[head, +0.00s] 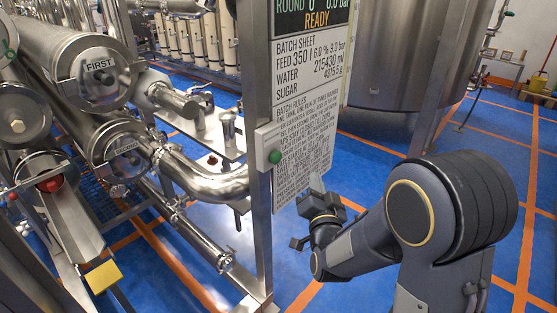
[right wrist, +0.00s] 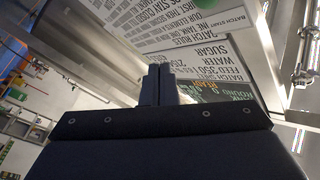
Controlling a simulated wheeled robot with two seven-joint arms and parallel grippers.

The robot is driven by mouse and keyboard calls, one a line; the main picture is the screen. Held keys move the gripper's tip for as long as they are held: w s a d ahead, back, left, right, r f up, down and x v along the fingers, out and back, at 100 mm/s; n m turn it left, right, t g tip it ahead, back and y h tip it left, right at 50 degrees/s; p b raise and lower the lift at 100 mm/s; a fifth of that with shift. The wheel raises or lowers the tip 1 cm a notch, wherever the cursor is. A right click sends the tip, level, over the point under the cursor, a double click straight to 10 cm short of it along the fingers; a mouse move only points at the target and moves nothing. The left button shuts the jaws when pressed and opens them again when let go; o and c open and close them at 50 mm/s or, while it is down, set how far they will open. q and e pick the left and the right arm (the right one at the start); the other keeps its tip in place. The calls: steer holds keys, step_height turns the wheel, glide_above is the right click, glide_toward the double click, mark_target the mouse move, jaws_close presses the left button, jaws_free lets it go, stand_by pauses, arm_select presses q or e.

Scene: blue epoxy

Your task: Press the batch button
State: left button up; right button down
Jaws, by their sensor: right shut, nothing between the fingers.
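The green batch button (head: 275,157) sits on a pale box (head: 268,143) on the steel post, left of the batch sheet panel (head: 303,120). In the right wrist view a green round part (right wrist: 182,5), which looks like the button, shows cut off at the top edge near a "BATCH START" label. My right gripper (head: 298,243) is below and a little right of the button in the head view, clearly apart from it. In the right wrist view its two fingers (right wrist: 158,84) are together with nothing between them. My left gripper is not in view.
The steel post (head: 259,220) runs down to the floor beside my right gripper. Steel cylinders, one marked "FIRST" (head: 100,79), and a curved pipe (head: 222,184) fill the left. A large tank (head: 395,55) stands behind. Blue floor with orange lines (head: 365,144) lies open beyond the panel.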

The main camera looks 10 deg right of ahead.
mark_target(277, 158)
steer(key=w+a, duration=0.5)
steer(key=w, duration=0.2)
steer(key=shift+a+p, duration=0.2)
steer(key=shift+p, duration=0.25)
stand_by(1.8)
steer(key=shift+w+a+b, duration=0.25)
steer(key=shift+w+b, duration=0.05)
steer(key=shift+b, duration=0.1)
